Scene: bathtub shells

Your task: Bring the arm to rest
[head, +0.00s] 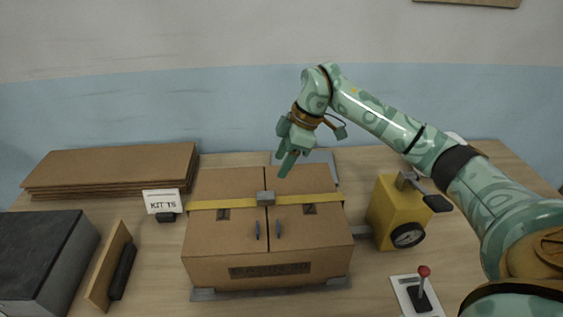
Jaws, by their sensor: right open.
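My right arm (390,125), mottled green, comes in from the right and bends down above the table. My right gripper (288,163) hangs over the back part of a closed cardboard box (225,245). Its jaws are open with nothing seen between them; the gap is small in this view. I cannot tell how far it is above the box. A yellow strap (225,203) with a grey buckle (265,198) runs across the box top. My left gripper is not in view.
A yellow machine with a dial (385,215) stands right of the box, near a red-knobbed lever (422,285). Flat cardboard sheets (110,167), a KITTS sign (162,202), a wooden-backed block (110,265) and a dark box (40,255) lie left. Bare table shows at the back right.

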